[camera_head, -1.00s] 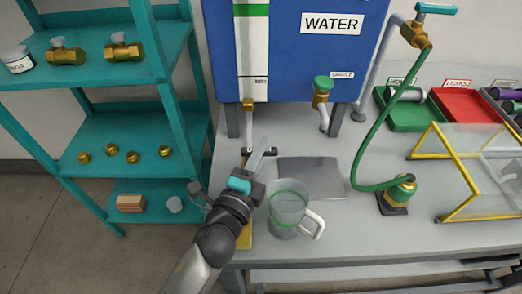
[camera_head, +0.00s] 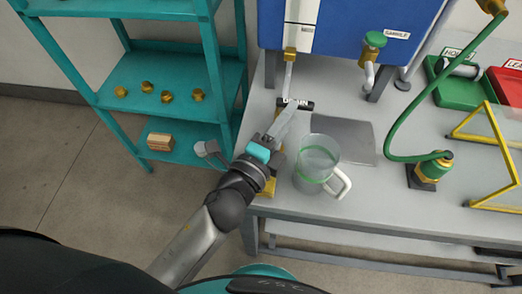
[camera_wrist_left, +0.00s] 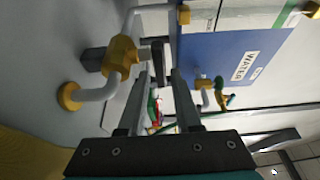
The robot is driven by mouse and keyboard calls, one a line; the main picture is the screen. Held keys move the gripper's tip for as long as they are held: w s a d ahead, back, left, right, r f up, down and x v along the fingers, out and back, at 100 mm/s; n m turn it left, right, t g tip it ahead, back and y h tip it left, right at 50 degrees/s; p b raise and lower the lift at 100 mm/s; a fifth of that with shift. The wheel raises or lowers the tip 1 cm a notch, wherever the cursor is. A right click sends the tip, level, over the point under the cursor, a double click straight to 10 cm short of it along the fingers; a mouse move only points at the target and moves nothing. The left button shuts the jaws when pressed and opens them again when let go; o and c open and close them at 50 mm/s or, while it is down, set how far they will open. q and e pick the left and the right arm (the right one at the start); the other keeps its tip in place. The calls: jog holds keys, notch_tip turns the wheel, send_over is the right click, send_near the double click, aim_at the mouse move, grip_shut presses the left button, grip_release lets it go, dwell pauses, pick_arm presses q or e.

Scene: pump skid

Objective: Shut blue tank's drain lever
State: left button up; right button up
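In the head view my left gripper (camera_head: 287,120) hides most of the valve. My right gripper is not in view.
A clear jug (camera_head: 318,160) stands close to the right of my left gripper. A grey plate (camera_head: 345,135) lies behind it. A green-handled sample tap (camera_head: 373,42), a green hose (camera_head: 405,120) and a yellow-framed guard (camera_head: 485,140) are farther right. A teal shelf (camera_head: 215,75) stands left.

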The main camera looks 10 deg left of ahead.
pick_arm(q)
jog(key=b+v, duration=0.2)
jog(key=v, duration=0.7)
jog(key=shift+s+f, duration=0.1)
jog(key=shift+s, duration=0.1)
jog(key=shift+s+a, duration=0.25)
jog(key=shift+s, duration=0.3)
jog(key=shift+s+a, duration=0.1)
jog(key=shift+s, duration=0.1)
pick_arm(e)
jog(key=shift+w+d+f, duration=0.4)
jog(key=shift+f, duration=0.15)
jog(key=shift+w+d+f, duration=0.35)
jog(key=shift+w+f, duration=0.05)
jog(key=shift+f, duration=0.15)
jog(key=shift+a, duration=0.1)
